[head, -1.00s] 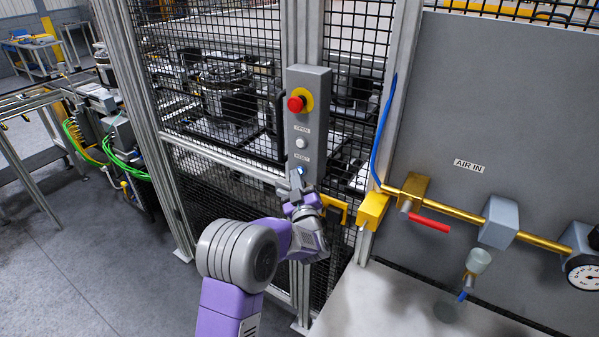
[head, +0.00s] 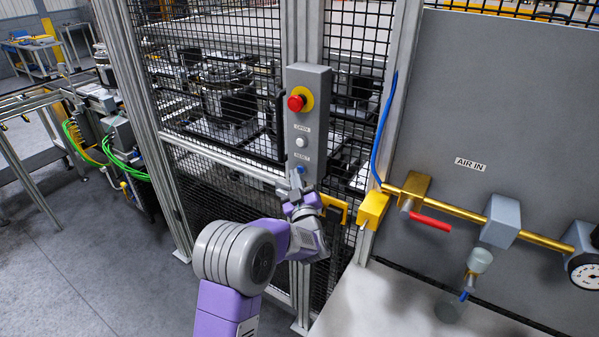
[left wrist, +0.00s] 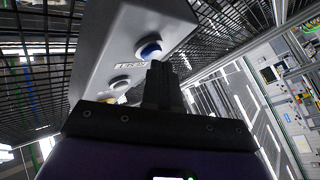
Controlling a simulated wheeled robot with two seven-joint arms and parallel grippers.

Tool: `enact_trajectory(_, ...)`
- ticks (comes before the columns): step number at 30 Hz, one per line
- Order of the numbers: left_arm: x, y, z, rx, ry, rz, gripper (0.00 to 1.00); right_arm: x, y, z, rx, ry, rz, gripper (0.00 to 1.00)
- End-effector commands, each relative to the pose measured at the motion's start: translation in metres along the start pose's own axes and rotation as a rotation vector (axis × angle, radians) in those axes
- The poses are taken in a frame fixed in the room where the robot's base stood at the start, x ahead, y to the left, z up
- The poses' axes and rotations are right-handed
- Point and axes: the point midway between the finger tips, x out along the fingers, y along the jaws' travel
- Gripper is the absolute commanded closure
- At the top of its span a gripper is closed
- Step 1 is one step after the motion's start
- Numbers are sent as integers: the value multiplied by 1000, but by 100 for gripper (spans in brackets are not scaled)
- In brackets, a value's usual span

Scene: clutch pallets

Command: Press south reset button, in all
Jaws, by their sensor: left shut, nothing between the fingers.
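A grey control box (head: 308,120) is mounted on the fence post. It carries a red mushroom button on a yellow collar (head: 296,103), a white button (head: 301,143) under the label OPEN, and a blue button (head: 300,169) under the label RESET. The blue button also shows in the left wrist view (left wrist: 150,48), with the white one (left wrist: 120,82) nearby. My left gripper (head: 297,178) is shut and empty, its fingertips (left wrist: 157,64) at the blue button; I cannot tell whether they touch it. My right gripper is not in view.
A yellow latch (head: 336,208) sits just right of my left gripper. A yellow air pipe with a red lever (head: 430,222) runs along the grey AIR IN panel (head: 500,110). A pale ledge (head: 375,305) juts out at lower right. Open floor lies at left.

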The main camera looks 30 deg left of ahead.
Motion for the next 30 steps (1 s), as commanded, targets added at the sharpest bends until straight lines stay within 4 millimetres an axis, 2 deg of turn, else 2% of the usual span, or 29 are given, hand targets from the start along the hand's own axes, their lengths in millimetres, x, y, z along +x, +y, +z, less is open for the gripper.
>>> enact_trajectory(4, -6, -5, -3, 0, 1, 0, 100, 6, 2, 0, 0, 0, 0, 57)
enact_trajectory(17, -10, -8, -7, 0, 1, -1, 100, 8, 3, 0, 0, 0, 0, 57)
enact_trajectory(30, -39, -29, -27, 0, 1, 0, 100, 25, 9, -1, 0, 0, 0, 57)
